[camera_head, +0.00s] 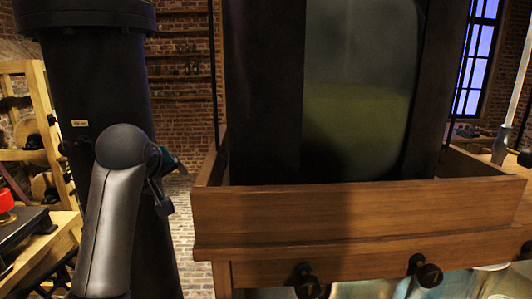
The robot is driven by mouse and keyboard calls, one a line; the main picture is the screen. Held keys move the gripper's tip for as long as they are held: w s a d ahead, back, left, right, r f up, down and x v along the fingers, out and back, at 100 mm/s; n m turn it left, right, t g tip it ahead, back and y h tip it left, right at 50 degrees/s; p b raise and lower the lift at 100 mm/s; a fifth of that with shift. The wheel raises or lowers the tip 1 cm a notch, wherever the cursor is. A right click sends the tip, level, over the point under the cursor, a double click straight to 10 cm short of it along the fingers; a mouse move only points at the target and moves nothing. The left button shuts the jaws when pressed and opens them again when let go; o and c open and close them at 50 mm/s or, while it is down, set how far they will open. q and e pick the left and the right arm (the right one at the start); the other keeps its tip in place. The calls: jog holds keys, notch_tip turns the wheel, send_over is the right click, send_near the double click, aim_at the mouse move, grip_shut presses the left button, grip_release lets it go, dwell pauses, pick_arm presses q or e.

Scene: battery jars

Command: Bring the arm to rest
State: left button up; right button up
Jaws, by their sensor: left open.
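My left arm rises at the lower left, in front of a tall black cylinder (98,85). My left gripper (170,172) is small and partly turned away just right of the arm's rounded grey joint. It is open, and I see nothing held in it. Its fingers are hard to make out against the cylinder and floor. My right gripper does not show.
A wooden case (350,215) with dark knobs fills the centre and right, holding a large glass jar (360,90) with greenish contents. A red object (6,200) sits on a bench at left. Brick floor (188,235) shows between cylinder and case.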

pick_arm(q)
jog(key=s+d+f+m+g, duration=0.1)
jog(key=s+f+m+g, duration=0.1)
jog(key=s+f, duration=0.7)
jog(key=s+d+f+m+g, duration=0.1)
jog(key=s+f+m, duration=0.3)
jog(key=f, duration=0.8)
jog(key=s+d+f+m+g, duration=0.1)
jog(key=s+f, duration=0.2)
jog(key=s, duration=0.5)
jog(key=s+d+f+m+g+h, duration=0.15)
jog(key=s+f, duration=0.25)
jog(key=s, duration=0.4)
jog(key=s+f+m+g, duration=0.1)
jog(key=s+f+g, duration=0.15)
jog(key=s, duration=0.55)
notch_tip(320, 180, down, 28)
jog(key=s+b, duration=0.1)
jog(key=b, duration=0.6)
jog(key=s+a+f+b, duration=0.1)
jog(key=s+f+b, duration=0.2)
jog(key=s+f, duration=0.5)
jog(key=s+a+f+g+b, duration=0.1)
jog(key=s+f+b, duration=0.2)
jog(key=s+f, duration=0.5)
notch_tip(320, 180, down, 6)
jog(key=shift+a+f+m+g+b, duration=0.15)
jog(key=shift+f+m+g+b, duration=0.05)
jog(key=shift+m+g+b, duration=0.15)
